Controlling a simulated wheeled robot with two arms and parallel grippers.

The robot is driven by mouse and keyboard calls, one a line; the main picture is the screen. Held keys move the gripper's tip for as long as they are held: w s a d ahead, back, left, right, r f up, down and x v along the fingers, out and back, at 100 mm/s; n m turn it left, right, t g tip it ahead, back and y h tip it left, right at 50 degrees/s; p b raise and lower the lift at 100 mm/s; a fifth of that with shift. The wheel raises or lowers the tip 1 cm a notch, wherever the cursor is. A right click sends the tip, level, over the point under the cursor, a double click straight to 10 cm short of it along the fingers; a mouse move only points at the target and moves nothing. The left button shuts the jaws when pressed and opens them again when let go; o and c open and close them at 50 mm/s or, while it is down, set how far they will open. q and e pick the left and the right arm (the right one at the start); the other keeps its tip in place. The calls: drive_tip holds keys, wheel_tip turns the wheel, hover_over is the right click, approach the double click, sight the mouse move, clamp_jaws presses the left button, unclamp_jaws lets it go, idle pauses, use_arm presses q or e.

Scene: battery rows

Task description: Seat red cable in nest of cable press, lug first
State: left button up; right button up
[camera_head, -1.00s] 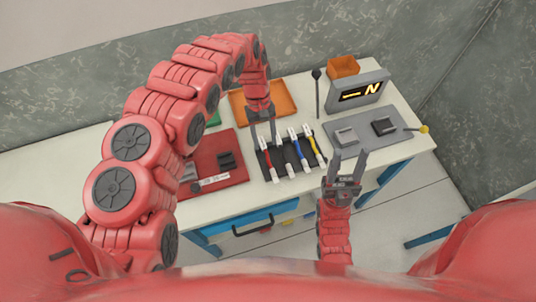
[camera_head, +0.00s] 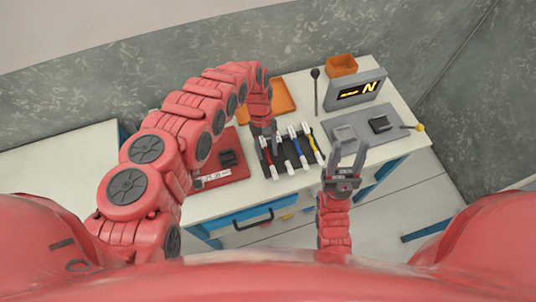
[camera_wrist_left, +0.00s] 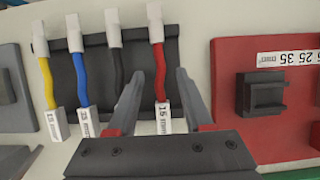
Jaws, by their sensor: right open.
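The red cable (camera_head: 267,157) lies in the dark rack (camera_head: 276,155), the leftmost cable there, with white ends. In the left wrist view the red cable (camera_wrist_left: 160,78) runs between the two open fingers of my left gripper (camera_wrist_left: 160,76), with a gap on each side. My left gripper (camera_head: 264,131) is at the rack's far left end in the head view. My right gripper (camera_head: 348,147) is open and empty, in front of a grey plate. I cannot tell for certain which fixture is the cable press; a dark grooved block (camera_wrist_left: 263,93) stands on a red plate (camera_wrist_left: 285,132).
Black, blue and yellow cables share the rack. The grey plate (camera_head: 362,124) carries a pale block (camera_head: 344,133), a dark block (camera_head: 380,124) and a yellow-knobbed lever (camera_head: 420,127).

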use_arm(q)
clamp_jaws()
drive_tip(key=shift+r, duration=0.2)
idle(0.3)
